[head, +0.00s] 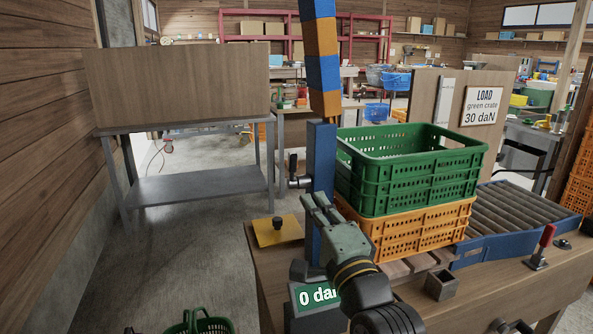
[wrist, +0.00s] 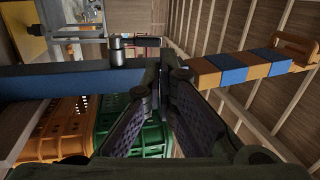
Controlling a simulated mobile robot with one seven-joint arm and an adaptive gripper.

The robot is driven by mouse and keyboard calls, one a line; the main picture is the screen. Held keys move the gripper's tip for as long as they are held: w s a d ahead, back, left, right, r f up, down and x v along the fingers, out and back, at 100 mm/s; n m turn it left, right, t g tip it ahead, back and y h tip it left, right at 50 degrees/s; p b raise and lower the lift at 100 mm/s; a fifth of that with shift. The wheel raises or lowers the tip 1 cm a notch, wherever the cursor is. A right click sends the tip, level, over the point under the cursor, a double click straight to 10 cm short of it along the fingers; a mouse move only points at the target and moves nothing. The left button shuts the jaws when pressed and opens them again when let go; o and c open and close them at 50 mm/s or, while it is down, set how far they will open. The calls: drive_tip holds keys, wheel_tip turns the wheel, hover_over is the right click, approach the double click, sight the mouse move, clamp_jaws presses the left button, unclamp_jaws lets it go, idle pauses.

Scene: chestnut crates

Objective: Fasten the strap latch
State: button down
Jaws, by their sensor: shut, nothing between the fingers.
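A blue upright post (head: 321,165) stands left of the crates. A banded orange and blue length (head: 321,40), possibly the strap, rises straight above it. In the wrist view this length (wrist: 235,68) ends in an orange loop-like part (wrist: 298,48). A metal latch fitting with a black lever (head: 293,178) sits on the post's left side; it also shows in the wrist view (wrist: 122,50). The green crate (head: 415,190) is stacked on the orange crate (head: 425,225). My gripper (head: 318,203) is shut and empty, in front of the post; whether it touches is unclear.
A display (head: 317,295) reads "0 daN". A sign (head: 480,105) reads "LOAD green crate 30 daN". A roller conveyor (head: 520,218) and a red-handled clamp (head: 541,245) lie to the right on the wooden bench (head: 500,285). A yellow plate with a black knob (head: 277,232) is left of the post.

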drive_tip(key=d, duration=0.1)
drive_tip(key=p, duration=0.3)
approach(296, 158)
drive_tip(key=shift+m+h, duration=0.3)
drive_tip(key=shift+m, duration=0.1)
drive_tip(key=x, duration=0.5)
drive_tip(key=shift+w+a, duration=0.25)
drive_tip(key=shift+a, duration=0.05)
drive_tip(key=shift+w+a, duration=0.2)
drive_tip(key=shift+w, duration=0.45)
drive_tip(key=shift+r, duration=0.1)
drive_tip(key=p, duration=0.1)
drive_tip(key=w+r+p, duration=0.1)
drive_tip(key=p, duration=0.1)
drive_tip(key=shift+w+a+r, duration=0.1)
drive_tip(key=shift+a, duration=0.15)
drive_tip(key=shift+w, duration=0.1)
drive_tip(key=shift+f, duration=0.2)
